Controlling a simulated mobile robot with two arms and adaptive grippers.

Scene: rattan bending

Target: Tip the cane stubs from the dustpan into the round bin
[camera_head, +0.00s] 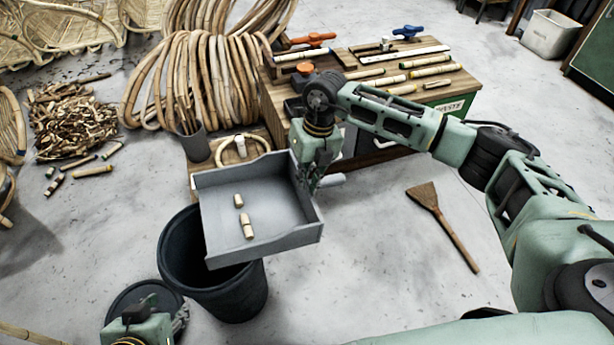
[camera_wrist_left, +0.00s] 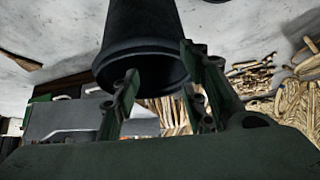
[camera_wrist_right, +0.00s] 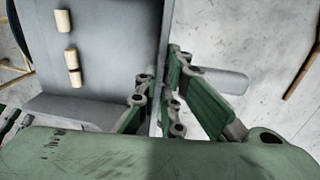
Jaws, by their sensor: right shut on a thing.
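The grey dustpan (camera_head: 255,215) is held over the black round bin (camera_head: 225,295), covering much of its mouth. It looks tilted slightly toward the front left. Three pale cane stubs (camera_head: 246,218) lie on its floor; they also show in the right wrist view (camera_wrist_right: 71,58). My right gripper (camera_head: 311,181) is shut on the dustpan's back wall, beside its handle (camera_wrist_right: 215,80). My left gripper (camera_head: 168,308) is open and empty, low at the front left of the bin. The bin (camera_wrist_left: 140,35) shows beyond its spread fingers in the left wrist view. The bin's inside is mostly hidden.
A workbench (camera_head: 365,85) with canes and tools stands behind. Coiled rattan (camera_head: 180,75) and a pile of cane offcuts (camera_head: 70,115) lie at the back left. A hand broom (camera_head: 440,220) lies on the floor at the right.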

